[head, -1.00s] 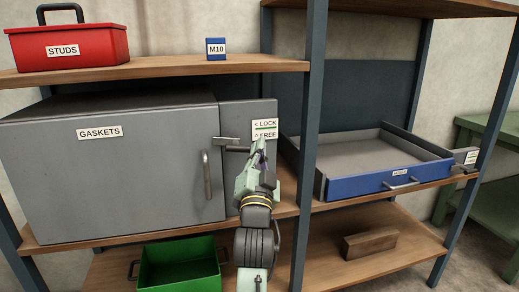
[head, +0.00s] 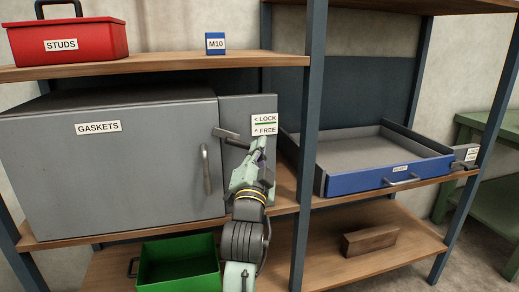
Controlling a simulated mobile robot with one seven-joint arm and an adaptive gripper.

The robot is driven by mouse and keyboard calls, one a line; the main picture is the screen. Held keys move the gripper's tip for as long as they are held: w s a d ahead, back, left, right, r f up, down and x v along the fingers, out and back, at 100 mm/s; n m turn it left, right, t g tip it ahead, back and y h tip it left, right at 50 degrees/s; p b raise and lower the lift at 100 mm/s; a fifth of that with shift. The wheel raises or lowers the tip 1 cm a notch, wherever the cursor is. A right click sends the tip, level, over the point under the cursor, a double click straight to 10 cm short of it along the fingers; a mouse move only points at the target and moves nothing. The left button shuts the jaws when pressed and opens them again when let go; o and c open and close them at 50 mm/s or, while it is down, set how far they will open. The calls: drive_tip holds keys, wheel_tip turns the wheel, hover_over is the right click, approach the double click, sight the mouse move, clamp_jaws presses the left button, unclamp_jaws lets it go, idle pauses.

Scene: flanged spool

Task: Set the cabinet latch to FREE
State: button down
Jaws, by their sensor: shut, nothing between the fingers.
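The grey cabinet (head: 110,175) labelled GASKETS stands on the middle shelf with its door shut. Its latch (head: 227,134) is a grey lever at the door's right edge, on the side panel. The lever points left and tilts slightly, left end higher, much nearer the LOCK direction than the upward FREE direction. The label (head: 264,125) reads LOCK with a left arrow and FREE with an up arrow. My gripper (head: 261,144) is shut and empty, in front of the panel just below the label and right of the latch. Whether it touches the latch is unclear.
The door's vertical handle (head: 206,168) is left of my gripper. A blue drawer (head: 390,179) stands open beyond the post (head: 309,120). A green bin (head: 178,264) and a wooden block (head: 370,242) are below. A red STUDS box (head: 66,42) is above.

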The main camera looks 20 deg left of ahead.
drive_tip(key=shift+s+a+f+m+g+h+b, duration=0.1)
drive_tip(key=shift+f+m+g+h+b, duration=0.3)
drive_tip(key=shift+m, duration=0.55)
drive_tip(key=shift+a+f+m+g+h+b, duration=0.1)
drive_tip(key=shift+f+m+g+h+b, duration=0.1)
drive_tip(key=shift+m+h+b, duration=0.55)
drive_tip(key=shift+s+a+f+m+g, duration=0.1)
drive_tip(key=shift+f+m+g, duration=0.1)
drive_tip(key=shift+m, duration=0.45)
drive_tip(key=shift+a+f+m+g, duration=0.1)
drive_tip(key=shift+f+m+g, duration=0.1)
drive_tip(key=shift+m, duration=0.45)
drive_tip(key=shift+s+a+f+m+g+h+b, duration=0.1)
drive_tip(key=shift+a+f+m+g+b, duration=0.2)
drive_tip(key=shift+m, duration=0.35)
drive_tip(key=shift+s+d+f+m+g+h+b, duration=0.15)
drive_tip(key=shift+m+g+b, duration=0.15)
drive_tip(key=shift+m, duration=0.3)
drive_tip(key=shift+s+a+f+m+g+h+b, duration=0.1)
drive_tip(key=shift+a+m+g+b, duration=0.25)
drive_tip(key=shift+m, duration=0.3)
drive_tip(key=shift+f+m+g, duration=0.1)
drive_tip(key=shift+m+g, duration=0.15)
drive_tip(key=shift+m, duration=0.15)
drive_tip(key=shift+s+a+f+b, duration=0.15)
drive_tip(key=shift+s+a+b, duration=0.05)
drive_tip(key=shift+b, duration=0.1)
